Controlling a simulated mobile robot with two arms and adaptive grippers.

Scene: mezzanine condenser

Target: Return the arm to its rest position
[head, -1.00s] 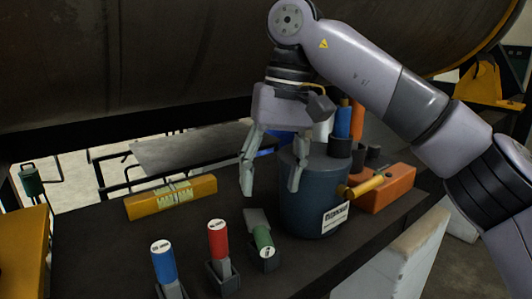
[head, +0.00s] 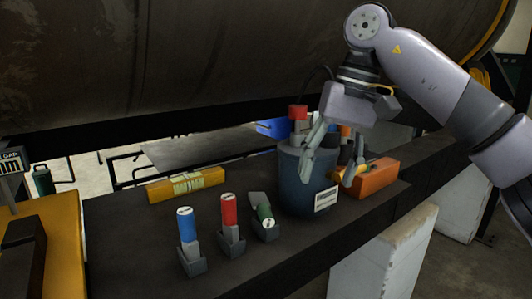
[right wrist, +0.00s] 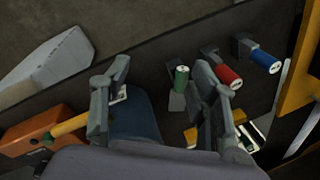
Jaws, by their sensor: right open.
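My right arm (head: 430,80) comes in from the right in the head view, with its elbow raised in front of the big dark cylinder. My right gripper (head: 329,172) is open and empty and points down. In the head view it overlaps the right side of the blue-grey bucket (head: 288,185). In the right wrist view the open fingers of the gripper (right wrist: 165,75) have nothing between them that they touch, and the bucket (right wrist: 142,118) shows partly below and between them. My left gripper is not in view.
Blue (head: 187,224), red (head: 229,208) and green (head: 265,214) handled tools stand in holders on the dark bench (head: 130,255). A yellow level (head: 186,184) lies behind them. An orange box (head: 376,183) is right of the bucket. The large dark cylinder (head: 180,60) spans the back.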

